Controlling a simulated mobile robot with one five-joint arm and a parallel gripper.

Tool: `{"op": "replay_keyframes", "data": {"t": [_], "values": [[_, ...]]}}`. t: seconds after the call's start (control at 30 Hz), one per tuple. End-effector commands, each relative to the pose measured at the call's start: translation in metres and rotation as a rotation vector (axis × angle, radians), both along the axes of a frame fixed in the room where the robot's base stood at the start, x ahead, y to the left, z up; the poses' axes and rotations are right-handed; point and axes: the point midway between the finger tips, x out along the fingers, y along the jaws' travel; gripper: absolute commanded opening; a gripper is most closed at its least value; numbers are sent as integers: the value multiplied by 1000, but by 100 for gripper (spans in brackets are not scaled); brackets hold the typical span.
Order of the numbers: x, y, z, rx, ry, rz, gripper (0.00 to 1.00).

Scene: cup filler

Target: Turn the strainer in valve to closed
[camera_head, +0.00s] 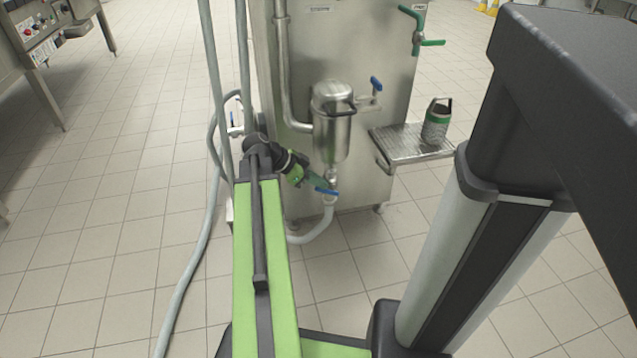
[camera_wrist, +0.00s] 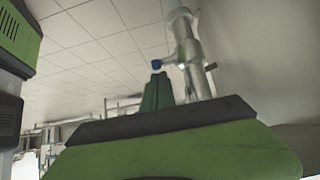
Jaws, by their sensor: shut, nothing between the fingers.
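The steel strainer canister (camera_head: 332,135) is fixed to the front of the steel cabinet. A blue-handled valve (camera_head: 327,191) sits on the pipe below it. A second blue handle (camera_head: 376,83) is at its upper right, and a third blue handle (camera_head: 231,131) is at the left. I cannot tell from any label which is the strainer in valve. My gripper (camera_head: 321,183) is shut and empty, close beside the lower blue handle. In the wrist view, its green fingers (camera_wrist: 157,92) point toward a blue handle end (camera_wrist: 157,64) on a steel pipe (camera_wrist: 190,55). Contact is unclear.
A perforated shelf (camera_head: 400,150) on the right holds a green-and-grey container (camera_head: 437,122). Green valve handles (camera_head: 418,38) are at the upper right. A grey hose (camera_head: 185,270) runs along the floor at left.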

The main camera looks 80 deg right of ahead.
Motion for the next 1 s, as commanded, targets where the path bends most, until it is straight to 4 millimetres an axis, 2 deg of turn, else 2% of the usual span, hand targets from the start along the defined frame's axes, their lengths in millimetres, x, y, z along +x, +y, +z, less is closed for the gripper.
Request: {"op": "replay_keyframes", "data": {"t": [0.53, 1.0], "values": [[6, 3, -7, 0, 0, 0, 0], [18, 9, -29, 0, -1, -1, 0]]}}
